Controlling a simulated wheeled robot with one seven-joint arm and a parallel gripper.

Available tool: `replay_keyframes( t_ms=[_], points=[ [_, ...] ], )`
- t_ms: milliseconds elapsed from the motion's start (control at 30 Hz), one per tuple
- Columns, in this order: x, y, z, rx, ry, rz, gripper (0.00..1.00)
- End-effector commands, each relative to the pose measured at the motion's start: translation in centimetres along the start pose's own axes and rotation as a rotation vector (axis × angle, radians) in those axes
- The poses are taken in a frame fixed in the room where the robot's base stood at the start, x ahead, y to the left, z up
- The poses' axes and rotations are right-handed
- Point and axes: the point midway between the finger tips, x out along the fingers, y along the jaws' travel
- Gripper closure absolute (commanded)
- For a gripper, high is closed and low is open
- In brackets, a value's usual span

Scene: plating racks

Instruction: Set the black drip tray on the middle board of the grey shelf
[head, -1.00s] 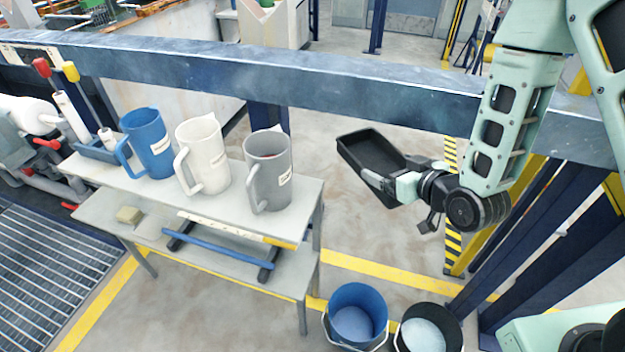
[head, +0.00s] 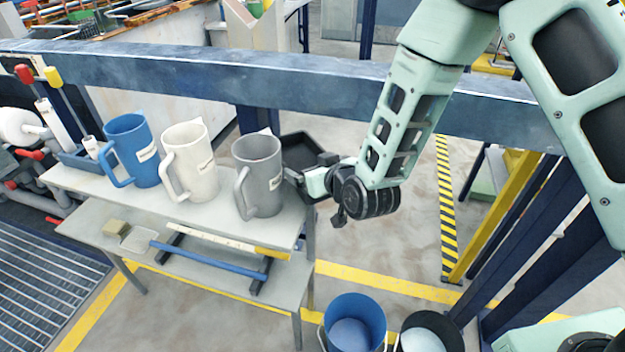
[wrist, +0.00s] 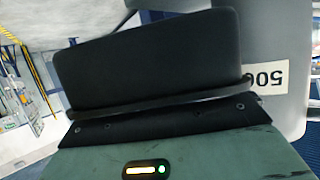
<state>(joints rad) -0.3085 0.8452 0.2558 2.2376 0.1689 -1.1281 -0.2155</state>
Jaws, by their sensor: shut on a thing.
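The black drip tray (head: 303,150) is in my gripper (head: 312,180), just right of and behind the grey jug in the head view, partly hidden by the jug and the gripper. In the wrist view the tray (wrist: 150,60) fills the middle, its dark face and rim close to the gripper. The jaws are shut on the tray's edge. The grey shelf (head: 85,180) stands at left, its top board holding jugs. A lower board (head: 85,222) shows beneath it. The tray is beside the shelf's right end; whether it touches the grey jug I cannot tell.
A blue jug (head: 130,140), a white jug (head: 195,190) and the grey jug (head: 258,180) stand on the top board. The lower board holds a sponge (head: 116,228), a clear dish and a blue-handled tool (head: 210,260). A blue beam (head: 330,85) crosses behind. Two buckets (head: 355,310) stand on the floor.

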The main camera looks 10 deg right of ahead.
Motion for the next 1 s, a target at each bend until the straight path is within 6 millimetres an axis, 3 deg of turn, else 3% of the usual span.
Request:
replay_keyframes(
  t_ms=[333,800,833,1000],
  points=[
    [1.5,-0.1,3.6,0.0,0.001,-0.001,0.32],
    [2.1,-0.3,4.2,-0.001,0.003,-0.002,0.32],
    [2.0,-0.3,4.2,-0.001,0.002,-0.002,0.0],
    [2.0,-0.3,4.1,-0.001,0.002,-0.002,0.0]
  ],
)
